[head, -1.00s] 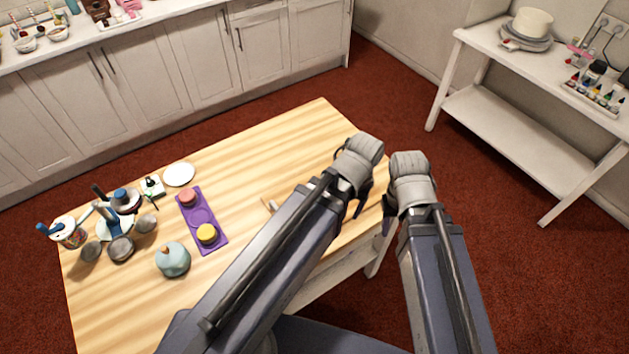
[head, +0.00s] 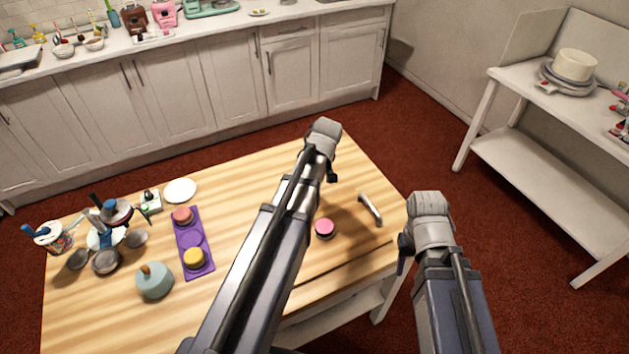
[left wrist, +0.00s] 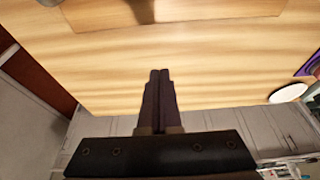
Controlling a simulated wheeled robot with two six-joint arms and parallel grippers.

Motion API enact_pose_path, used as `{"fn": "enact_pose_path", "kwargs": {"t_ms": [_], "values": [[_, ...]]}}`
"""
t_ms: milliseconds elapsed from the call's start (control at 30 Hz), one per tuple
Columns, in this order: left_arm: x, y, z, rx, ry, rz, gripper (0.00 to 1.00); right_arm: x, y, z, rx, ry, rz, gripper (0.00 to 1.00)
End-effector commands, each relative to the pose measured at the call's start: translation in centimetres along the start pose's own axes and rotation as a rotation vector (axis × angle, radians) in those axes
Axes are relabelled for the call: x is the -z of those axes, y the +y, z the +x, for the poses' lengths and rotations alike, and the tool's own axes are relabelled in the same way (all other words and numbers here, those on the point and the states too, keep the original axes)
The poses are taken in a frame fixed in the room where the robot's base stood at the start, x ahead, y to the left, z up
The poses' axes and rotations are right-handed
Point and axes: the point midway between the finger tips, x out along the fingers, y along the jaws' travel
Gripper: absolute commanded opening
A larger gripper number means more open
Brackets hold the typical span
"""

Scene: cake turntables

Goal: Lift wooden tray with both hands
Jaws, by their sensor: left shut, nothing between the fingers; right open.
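The wooden tray (head: 350,236) lies at the right end of the light wood table, almost the same colour as it. A round pink piece (head: 325,228) and a curved metal handle (head: 370,209) show on it; my left arm hides its left part. The tray also shows at the top of the left wrist view (left wrist: 210,11). My left gripper (head: 333,177) is over the far side of the table, its fingers closed together and empty in the left wrist view (left wrist: 160,72). My right gripper (head: 402,246) is open, just off the table's right edge, apart from the handle.
A purple tray (head: 190,240) with round pieces, a blue-green pot (head: 155,281), a white plate (head: 181,191) and several utensils crowd the table's left side. A white side table (head: 535,175) stands at right; cabinets (head: 180,100) line the back. Red floor lies between.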

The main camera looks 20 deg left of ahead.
Motion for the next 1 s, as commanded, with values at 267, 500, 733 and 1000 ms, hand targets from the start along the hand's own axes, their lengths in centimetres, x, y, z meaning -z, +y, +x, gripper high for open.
{"fn": "enact_pose_path", "kwargs": {"t_ms": [267,500,733,1000], "values": [[-0.2,0.0,3.6,0.000,-0.001,0.000,0.00,0.2,-0.3,3.5,0.000,0.000,0.000,0.50],[-0.2,0.1,7.2,0.000,-0.001,0.000,0.00,0.4,-0.7,6.8,0.000,0.000,0.000,0.50],[-0.6,0.0,9.7,0.000,-0.001,0.003,0.00,0.6,-0.9,9.3,0.000,0.000,0.000,0.50],[-3.8,-0.1,8.0,0.000,-0.001,0.002,0.00,0.5,-0.8,8.7,0.000,0.000,0.000,0.50]]}}
